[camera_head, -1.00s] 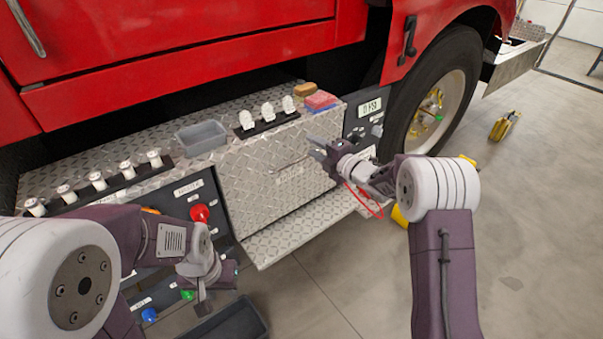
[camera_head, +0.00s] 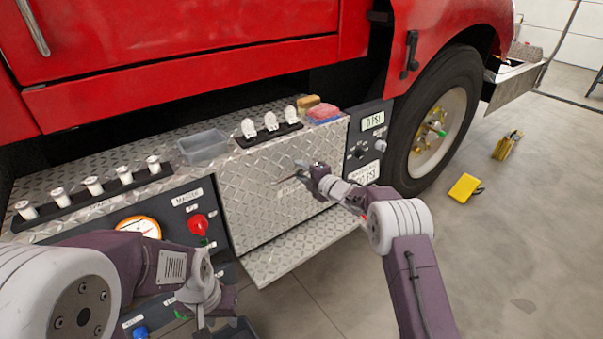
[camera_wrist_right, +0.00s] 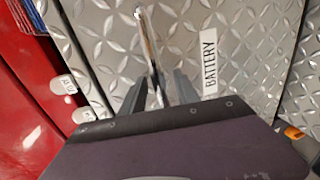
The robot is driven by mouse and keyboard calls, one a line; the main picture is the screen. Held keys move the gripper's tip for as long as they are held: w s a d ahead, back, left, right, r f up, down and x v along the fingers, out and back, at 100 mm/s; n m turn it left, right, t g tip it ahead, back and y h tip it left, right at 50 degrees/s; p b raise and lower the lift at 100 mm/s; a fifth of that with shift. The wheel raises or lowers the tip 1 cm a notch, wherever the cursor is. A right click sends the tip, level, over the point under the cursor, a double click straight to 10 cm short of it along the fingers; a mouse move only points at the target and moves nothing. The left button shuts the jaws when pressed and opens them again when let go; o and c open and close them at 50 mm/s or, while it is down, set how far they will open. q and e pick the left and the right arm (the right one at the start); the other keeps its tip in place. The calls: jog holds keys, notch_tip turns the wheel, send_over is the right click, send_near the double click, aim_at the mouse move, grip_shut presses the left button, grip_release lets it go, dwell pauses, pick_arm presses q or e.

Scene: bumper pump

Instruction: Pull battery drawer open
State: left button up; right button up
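The battery drawer (camera_head: 265,205) is a diamond-plate front in the pump panel, and it looks closed. Its chrome bar handle (camera_head: 289,178) is partly hidden by my right gripper (camera_head: 309,172). In the right wrist view the handle (camera_wrist_right: 147,40) runs down between the two dark fingers of my right gripper (camera_wrist_right: 160,88), beside the white BATTERY label (camera_wrist_right: 209,62). The fingers stand apart, one on each side of the bar; contact is not clear. My left gripper (camera_head: 203,318) hangs low at the left front, away from the drawer; its fingers are unclear.
A diamond-plate step (camera_head: 300,248) juts out below the drawer. Above are a grey bin (camera_head: 203,147), several white knobs (camera_head: 93,186) and sponges (camera_head: 324,113). A gauge panel (camera_head: 368,140) and wheel (camera_head: 440,120) stand to the right. Yellow chocks (camera_head: 465,188) lie on the floor.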

grip_shut()
jog(key=shift+f, duration=0.1)
dwell(1.4)
